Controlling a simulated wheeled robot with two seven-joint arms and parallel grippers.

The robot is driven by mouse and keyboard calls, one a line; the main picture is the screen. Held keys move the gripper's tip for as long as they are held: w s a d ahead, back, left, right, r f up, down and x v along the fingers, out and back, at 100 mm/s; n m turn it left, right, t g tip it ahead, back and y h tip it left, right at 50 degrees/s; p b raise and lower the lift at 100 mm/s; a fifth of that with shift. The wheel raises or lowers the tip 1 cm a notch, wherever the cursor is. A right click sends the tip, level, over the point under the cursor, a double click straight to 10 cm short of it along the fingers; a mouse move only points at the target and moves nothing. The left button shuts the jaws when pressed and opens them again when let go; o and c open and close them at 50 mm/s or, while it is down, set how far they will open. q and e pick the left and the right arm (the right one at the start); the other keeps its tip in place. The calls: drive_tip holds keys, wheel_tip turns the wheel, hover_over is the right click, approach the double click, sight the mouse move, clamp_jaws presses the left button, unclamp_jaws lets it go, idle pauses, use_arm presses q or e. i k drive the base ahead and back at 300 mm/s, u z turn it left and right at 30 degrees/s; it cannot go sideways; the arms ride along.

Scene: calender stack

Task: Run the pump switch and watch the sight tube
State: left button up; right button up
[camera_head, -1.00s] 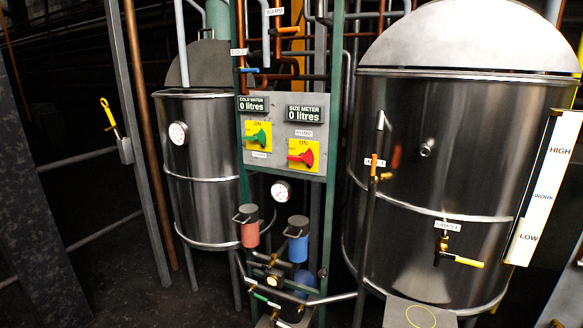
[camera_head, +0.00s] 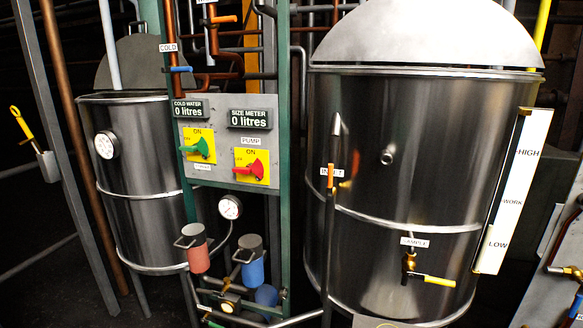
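The pump switch (camera_head: 251,168) is a red rotary handle on a yellow plate, under a PUMP label on the grey control panel (camera_head: 222,130). Its handle points toward the lower left, away from the ON mark above it. The sight tube (camera_head: 510,200) is a tall white strip marked HIGH, WORK and LOW, at the right side of the large steel tank (camera_head: 410,170). I cannot make out any liquid level in it. The size meter (camera_head: 249,119) above the switch reads 0 litres. Neither of my grippers is in view.
A green switch (camera_head: 198,148) sits left of the pump switch, under a cold water meter (camera_head: 188,108) reading 0 litres. A sample tap (camera_head: 428,278) with a yellow handle sticks out of the large tank. Red (camera_head: 192,248) and blue (camera_head: 249,260) canisters and pipes stand below the panel.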

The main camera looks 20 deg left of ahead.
sight(257, 168)
drive_tip(key=z, duration=0.15)
drive_tip(key=i, duration=0.85)
drive_tip(key=u, duration=0.2)
